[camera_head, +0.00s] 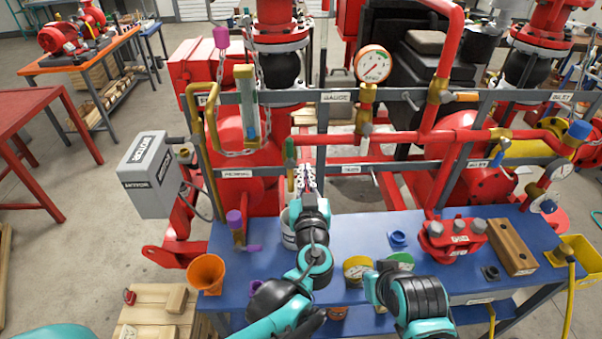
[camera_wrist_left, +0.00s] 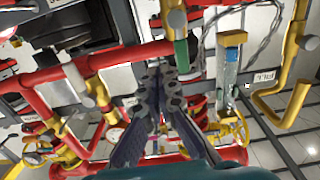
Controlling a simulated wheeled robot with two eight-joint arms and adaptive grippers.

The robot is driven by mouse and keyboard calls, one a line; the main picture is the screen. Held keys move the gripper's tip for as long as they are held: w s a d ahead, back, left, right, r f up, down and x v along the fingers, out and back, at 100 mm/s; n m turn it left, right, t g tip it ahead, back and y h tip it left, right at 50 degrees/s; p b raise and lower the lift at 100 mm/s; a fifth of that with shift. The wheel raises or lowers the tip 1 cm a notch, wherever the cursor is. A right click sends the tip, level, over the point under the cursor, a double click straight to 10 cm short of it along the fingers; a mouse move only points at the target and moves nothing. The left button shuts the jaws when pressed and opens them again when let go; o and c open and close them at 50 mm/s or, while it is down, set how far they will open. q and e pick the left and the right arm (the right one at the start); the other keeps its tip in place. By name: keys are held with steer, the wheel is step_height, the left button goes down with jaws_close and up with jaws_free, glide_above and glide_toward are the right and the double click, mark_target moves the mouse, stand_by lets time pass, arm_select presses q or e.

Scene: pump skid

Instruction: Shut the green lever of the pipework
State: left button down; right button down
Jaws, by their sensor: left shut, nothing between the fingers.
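The green lever (camera_head: 290,151) stands upright at a small brass valve (camera_head: 291,177) in the middle of the pipework, in front of the grey rails. In the left wrist view the green lever (camera_wrist_left: 181,54) hangs below a grey-and-brass fitting at the top. My left gripper (camera_head: 306,180) is shut and empty, just right of and slightly lower than the lever in the head view. In the left wrist view its dark fingertips (camera_wrist_left: 165,72) are close to the lever's end; I cannot tell whether they touch. My right arm shows at lower right, but its gripper does not.
A round gauge (camera_head: 373,64) and a clear sight tube (camera_head: 249,108) flank the lever. Red pipes and grey rails run close behind. Below is a blue bench (camera_head: 340,240) with an orange funnel (camera_head: 206,272), a red flanged part (camera_head: 449,240) and a wooden block (camera_head: 511,247).

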mark_target(292, 148)
arm_select(q)
steer(key=shift+w+b, duration=0.3)
steer(key=shift+w, duration=4.25)
steer(key=shift+w+a, duration=0.1)
steer(key=shift+w, duration=0.1)
steer(key=shift+a+r+p, duration=0.35)
steer(key=shift+a+p, duration=0.1)
steer(key=shift+a, duration=0.1)
steer(key=shift+s+a+r, duration=0.1)
steer(key=shift+a+r, duration=0.15)
steer(key=shift+a, duration=0.6)
steer(key=shift+a+f, duration=0.15)
steer(key=shift+a, duration=0.75)
steer(key=shift+a+f+b, duration=1.45)
steer(key=shift+a+f, duration=0.4)
steer(key=shift+a, duration=0.35)
steer(key=s+r+p, duration=0.1)
steer(key=s+p, duration=0.1)
steer(key=s, duration=0.7)
steer(key=shift+r, duration=0.25)
